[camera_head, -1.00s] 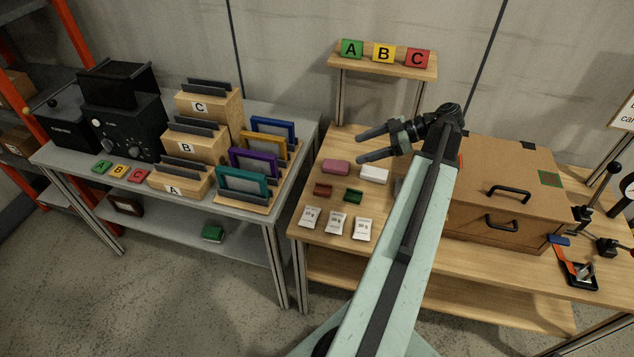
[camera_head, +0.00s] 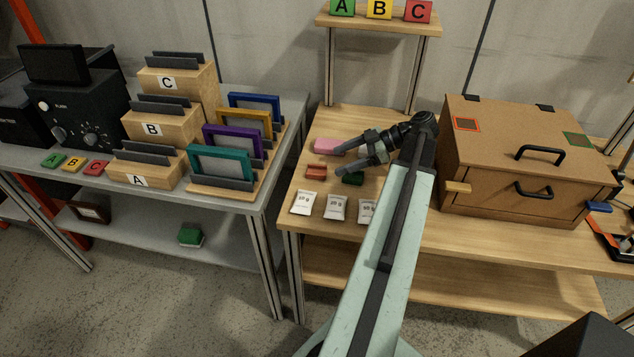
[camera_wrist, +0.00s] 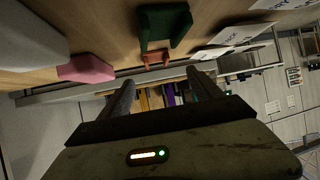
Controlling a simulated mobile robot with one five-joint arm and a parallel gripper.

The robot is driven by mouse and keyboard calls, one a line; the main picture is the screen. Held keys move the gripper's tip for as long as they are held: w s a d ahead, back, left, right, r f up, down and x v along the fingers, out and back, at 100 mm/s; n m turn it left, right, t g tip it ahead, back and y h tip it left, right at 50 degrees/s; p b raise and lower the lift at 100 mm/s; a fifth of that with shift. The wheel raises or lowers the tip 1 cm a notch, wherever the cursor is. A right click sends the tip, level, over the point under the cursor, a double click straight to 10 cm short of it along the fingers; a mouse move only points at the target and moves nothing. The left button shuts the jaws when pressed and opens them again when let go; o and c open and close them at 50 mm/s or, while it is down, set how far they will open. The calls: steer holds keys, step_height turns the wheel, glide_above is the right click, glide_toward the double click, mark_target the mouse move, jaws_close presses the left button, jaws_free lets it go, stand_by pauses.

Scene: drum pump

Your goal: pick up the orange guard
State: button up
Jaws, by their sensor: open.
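A small orange-red bracket-shaped piece (camera_head: 316,172), the likeliest match for the guard, lies on the wooden table near its left edge. In the wrist view the orange piece (camera_wrist: 155,58) shows just beyond the fingertips, roughly between them. My gripper (camera_head: 338,160) is open and empty, reaching left over the table. It also shows in the wrist view (camera_wrist: 161,80). A green bracket (camera_head: 353,178) lies right of the orange piece, partly under my gripper in the head view. It is larger and nearer in the wrist view (camera_wrist: 165,25).
A pink block (camera_head: 326,146) lies behind the orange piece. White packets (camera_head: 335,207) lie in front. A brown box (camera_head: 510,165) with black handles stands on the right. A shelf with letter blocks (camera_head: 379,20) stands behind. The grey table (camera_head: 235,205) at left holds coloured frames.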

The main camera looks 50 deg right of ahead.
mark_target(321, 172)
steer(key=shift+b+x, duration=0.65)
steer(key=shift+x, duration=0.7)
steer(key=b+x, duration=0.2)
steer(key=x, duration=0.1)
steer(key=b+x, duration=0.1)
steer(key=x, duration=0.1)
steer(key=shift+d+f, duration=0.25)
steer(key=shift+f, duration=0.05)
steer(key=shift+r, duration=0.15)
steer(key=c, duration=1.5)
step_height(321, 172, up, 10)
steer(key=p, duration=1)
steer(key=shift+c, duration=0.2)
